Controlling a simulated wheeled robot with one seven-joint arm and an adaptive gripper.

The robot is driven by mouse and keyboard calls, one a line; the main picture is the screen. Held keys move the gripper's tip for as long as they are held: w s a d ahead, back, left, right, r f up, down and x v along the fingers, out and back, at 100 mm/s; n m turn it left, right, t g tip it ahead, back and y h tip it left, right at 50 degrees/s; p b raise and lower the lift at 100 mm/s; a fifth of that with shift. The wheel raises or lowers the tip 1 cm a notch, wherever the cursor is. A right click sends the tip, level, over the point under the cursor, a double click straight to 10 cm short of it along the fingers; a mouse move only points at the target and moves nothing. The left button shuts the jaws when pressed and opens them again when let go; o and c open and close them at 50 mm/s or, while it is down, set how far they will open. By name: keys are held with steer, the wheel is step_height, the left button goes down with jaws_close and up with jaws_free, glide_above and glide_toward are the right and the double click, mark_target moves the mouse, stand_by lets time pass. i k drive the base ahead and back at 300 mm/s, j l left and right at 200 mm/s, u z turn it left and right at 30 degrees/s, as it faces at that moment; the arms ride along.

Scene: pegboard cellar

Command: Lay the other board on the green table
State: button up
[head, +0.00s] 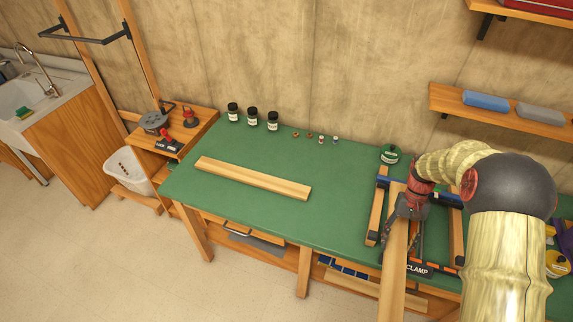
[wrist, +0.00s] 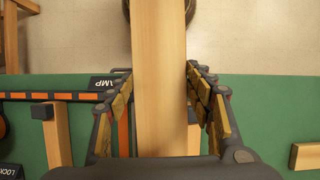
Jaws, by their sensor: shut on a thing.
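One pale wooden board (head: 252,178) lies flat on the left half of the green table (head: 330,225). My gripper (head: 408,215) is at the table's right part, shut on a second board (head: 393,290). This held board runs out past the table's front edge toward me. In the wrist view the held board (wrist: 160,75) passes between the two fingers (wrist: 157,80), over the table edge and the floor. It is above the clamp frame (head: 372,215); whether it touches the frame I cannot tell. My arm hides part of the frame.
A green tin (head: 390,154) is near the clamp frame. A wall shelf (head: 500,112) holds blue and grey blocks. The table's middle, between the lying board and the frame, is clear.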

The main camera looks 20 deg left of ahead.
mark_target(270, 170)
steer(key=i+j+u, duration=0.1)
steer(key=j, duration=0.35)
steer(key=i+j+u, duration=0.15)
steer(key=j, duration=0.25)
steer(key=j+u, duration=0.1)
steer(key=j, duration=0.35)
steer(key=i+j+u, duration=0.1)
steer(key=j, duration=0.3)
steer(key=i, duration=0.1)
